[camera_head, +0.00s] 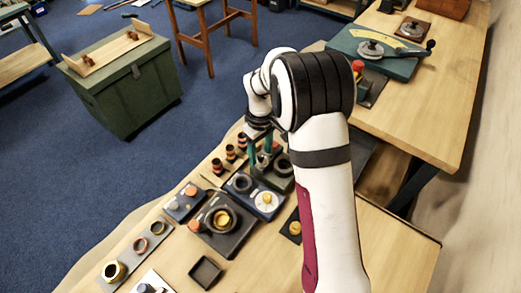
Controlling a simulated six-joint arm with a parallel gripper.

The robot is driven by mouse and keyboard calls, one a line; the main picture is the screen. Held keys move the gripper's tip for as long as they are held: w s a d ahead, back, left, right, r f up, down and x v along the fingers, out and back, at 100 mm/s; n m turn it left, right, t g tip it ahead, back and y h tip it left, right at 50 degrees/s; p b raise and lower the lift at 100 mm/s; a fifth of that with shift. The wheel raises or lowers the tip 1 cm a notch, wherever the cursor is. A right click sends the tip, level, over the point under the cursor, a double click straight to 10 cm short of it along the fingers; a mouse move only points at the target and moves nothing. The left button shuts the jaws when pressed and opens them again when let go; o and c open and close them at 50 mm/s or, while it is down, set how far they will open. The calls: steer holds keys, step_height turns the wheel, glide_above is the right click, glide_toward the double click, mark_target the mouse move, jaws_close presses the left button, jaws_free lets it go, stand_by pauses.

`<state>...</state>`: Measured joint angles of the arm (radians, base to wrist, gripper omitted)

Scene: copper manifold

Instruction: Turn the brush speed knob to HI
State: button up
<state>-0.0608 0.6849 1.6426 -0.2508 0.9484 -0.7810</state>
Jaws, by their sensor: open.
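My gripper (261,160) has teal fingers, is open, and hangs over the far part of the bench, beside a dark unit with a round ring (283,165). My arm hides part of that area. No label is legible, so I cannot tell which control is the brush speed knob or where it points. A blue box carries a pale round knob (266,199) and a dark ring, just nearer than my gripper. A small dark plate holds a yellow knob (295,228) beside my forearm. Another blue box has an orange-topped control (191,190).
A dark base with a copper-coloured ring (222,219) stands mid-bench. Several dark cylinders with copper bands (230,153) stand left of my gripper. An empty black tray (205,271) lies near the front. A grey strip with rings (140,244) is at left. Bare wood (395,235) shows right of my forearm.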

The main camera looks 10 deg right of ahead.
jaws_close()
steer(key=shift+m, duration=0.4)
steer(key=m, duration=0.3)
steer(key=shift+m, duration=0.4)
steer(key=m, duration=0.4)
steer(key=shift+m, duration=0.3)
steer(key=m, duration=0.4)
steer(key=shift+m, duration=2.4)
